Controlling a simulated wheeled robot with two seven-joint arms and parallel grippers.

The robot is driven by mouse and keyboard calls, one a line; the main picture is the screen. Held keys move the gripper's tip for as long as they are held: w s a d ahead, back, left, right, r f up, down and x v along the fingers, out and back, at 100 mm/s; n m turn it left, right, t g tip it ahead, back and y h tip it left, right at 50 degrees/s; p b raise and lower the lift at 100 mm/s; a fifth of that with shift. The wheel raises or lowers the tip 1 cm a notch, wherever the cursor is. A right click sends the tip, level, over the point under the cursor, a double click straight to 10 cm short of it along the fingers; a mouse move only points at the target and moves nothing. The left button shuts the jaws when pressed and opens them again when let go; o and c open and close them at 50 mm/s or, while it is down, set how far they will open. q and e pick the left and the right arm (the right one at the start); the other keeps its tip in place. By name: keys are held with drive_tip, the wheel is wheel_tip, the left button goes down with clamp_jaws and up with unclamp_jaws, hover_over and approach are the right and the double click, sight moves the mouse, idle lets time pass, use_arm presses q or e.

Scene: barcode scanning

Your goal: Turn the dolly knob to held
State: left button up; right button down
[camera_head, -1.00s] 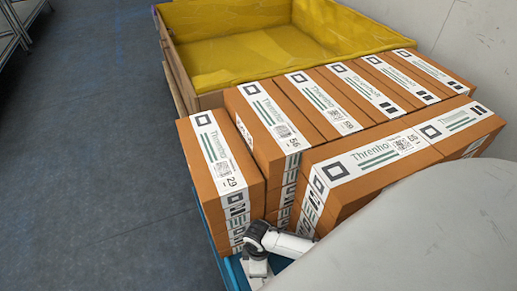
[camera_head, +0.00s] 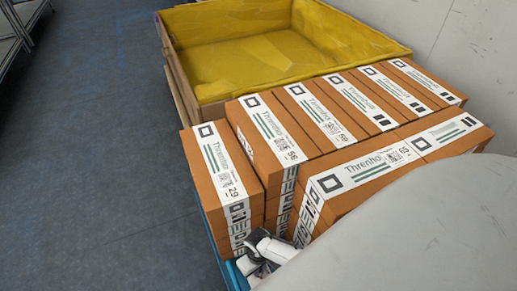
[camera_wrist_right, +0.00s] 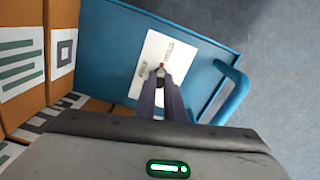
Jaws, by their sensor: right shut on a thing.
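The blue dolly (camera_head: 213,236) carries the stacked boxes, and its blue plate and handle show in the right wrist view (camera_wrist_right: 110,45). A white label plate (camera_wrist_right: 152,52) with small printed words is on the dolly, with a small red mark near its middle. The words are too small to read surely. My right gripper (camera_wrist_right: 161,88) is shut on the dark knob (camera_wrist_right: 160,83) in front of this plate; the fingers hide most of the knob. In the head view my right gripper (camera_head: 254,268) is low at the dolly's near end, its fingertips unclear. My left gripper is not in view.
Orange boxes with white labels (camera_head: 222,160) are stacked on the dolly, close beside my right gripper. A yellow-lined crate (camera_head: 245,62) stands behind them. A blue handle (camera_wrist_right: 235,92) curves beside the plate. Floor to the left is clear; a wall is at right.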

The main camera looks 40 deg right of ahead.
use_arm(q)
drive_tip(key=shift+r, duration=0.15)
use_arm(e)
drive_tip(key=shift+m, duration=1.2)
drive_tip(key=c, duration=1.8)
unclamp_jaws()
drive_tip(key=shift+c, duration=0.2)
use_arm(q)
drive_tip(key=shift+p, duration=0.35)
